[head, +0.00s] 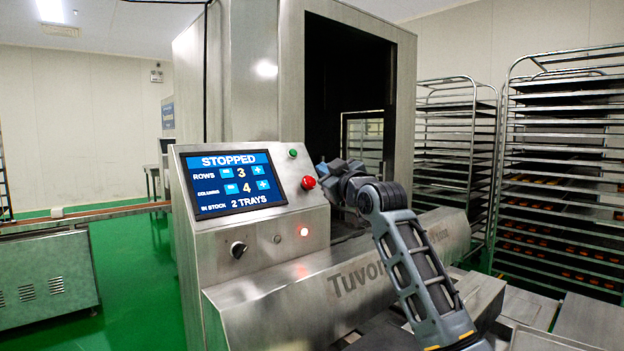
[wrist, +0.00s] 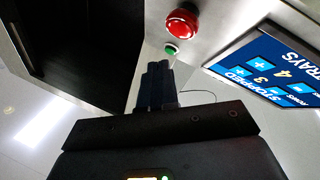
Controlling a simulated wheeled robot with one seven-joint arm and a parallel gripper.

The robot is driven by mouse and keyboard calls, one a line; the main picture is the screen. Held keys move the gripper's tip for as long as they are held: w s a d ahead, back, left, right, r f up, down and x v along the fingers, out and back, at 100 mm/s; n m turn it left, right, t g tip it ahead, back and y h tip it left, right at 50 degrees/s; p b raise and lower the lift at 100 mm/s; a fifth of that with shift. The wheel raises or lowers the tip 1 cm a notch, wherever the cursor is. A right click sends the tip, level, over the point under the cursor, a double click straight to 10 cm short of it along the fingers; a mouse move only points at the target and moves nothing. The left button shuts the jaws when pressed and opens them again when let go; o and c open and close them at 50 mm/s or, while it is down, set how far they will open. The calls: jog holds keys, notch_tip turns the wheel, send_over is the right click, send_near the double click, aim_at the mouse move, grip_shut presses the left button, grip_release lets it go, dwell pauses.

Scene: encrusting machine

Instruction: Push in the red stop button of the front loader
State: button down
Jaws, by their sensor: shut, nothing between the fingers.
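The red stop button (head: 308,183) sits on the sloped steel control panel, right of the screen (head: 230,182), which reads STOPPED. A small green button (head: 293,153) is above it. In the wrist view the red button (wrist: 182,23) is at the top middle, with the green button (wrist: 171,49) just below it. My gripper (head: 322,168) is shut and empty, close to the right of the red button in the head view. In the wrist view its shut fingers (wrist: 157,68) point toward the buttons. I cannot tell whether they touch anything.
The front loader's steel housing (head: 340,290) lies below and right of the panel, under my arm. Tray racks (head: 560,170) stand at the right. Green floor is open at left.

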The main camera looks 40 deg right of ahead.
jog(key=s+r, duration=0.1)
jog(key=s+r+p, duration=0.1)
jog(key=shift+s, duration=0.4)
jog(key=shift+f, duration=0.15)
